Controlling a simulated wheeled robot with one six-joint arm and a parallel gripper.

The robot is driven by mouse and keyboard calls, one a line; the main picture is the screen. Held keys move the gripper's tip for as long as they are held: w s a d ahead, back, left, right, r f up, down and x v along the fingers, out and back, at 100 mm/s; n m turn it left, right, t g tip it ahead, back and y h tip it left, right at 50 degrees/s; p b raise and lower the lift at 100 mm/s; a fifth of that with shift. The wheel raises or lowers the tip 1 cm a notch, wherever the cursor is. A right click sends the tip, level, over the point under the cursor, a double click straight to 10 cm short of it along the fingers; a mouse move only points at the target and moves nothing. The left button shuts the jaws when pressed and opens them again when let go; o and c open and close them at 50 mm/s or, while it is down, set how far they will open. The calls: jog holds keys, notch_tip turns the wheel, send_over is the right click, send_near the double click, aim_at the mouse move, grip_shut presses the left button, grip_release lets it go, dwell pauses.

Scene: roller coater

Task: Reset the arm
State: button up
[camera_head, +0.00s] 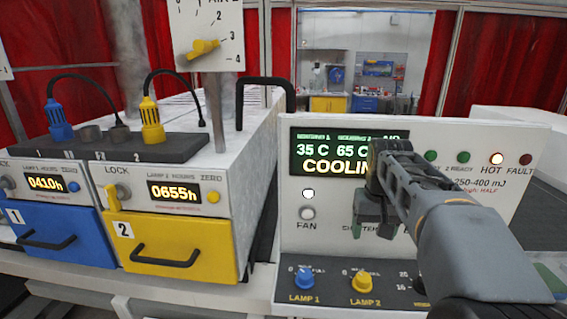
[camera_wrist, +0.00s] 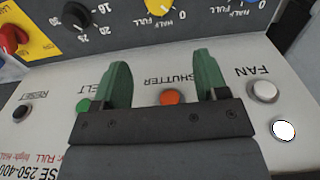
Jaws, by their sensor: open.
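My gripper (camera_head: 378,222) is in front of the control panel (camera_head: 475,200) in the head view, and my arm covers part of the display and the buttons below it. In the wrist view my gripper (camera_wrist: 162,62) has its two green fingers wide apart with nothing between them. The orange SHUTTER button (camera_wrist: 171,97) shows between the fingers, beyond them. I cannot tell how far the fingers are from the panel. The green BELT button (camera_wrist: 83,105) is left of the fingers, and the FAN button (camera_wrist: 264,91) is to their right.
The display (camera_head: 315,152) reads 35 C, 65 C and COOLING, partly hidden. The HOT lamp (camera_head: 497,159) is lit. The blue LAMP 1 knob (camera_head: 303,279) and yellow LAMP 2 knob (camera_head: 362,282) are below. A blue drawer (camera_head: 75,241) and yellow drawer (camera_head: 205,240) stand at left.

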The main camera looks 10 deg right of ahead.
jog(key=shift+t, duration=0.5)
jog(key=f, duration=0.5)
jog(key=shift+s+a, duration=0.35)
jog(key=s+a+f+n+t, duration=0.2)
jog(key=s+a+f, duration=0.4)
jog(key=s, duration=0.4)
jog(key=shift+s+a+t, duration=0.15)
jog(key=shift+a+t, duration=0.25)
jog(key=shift+a, duration=0.4)
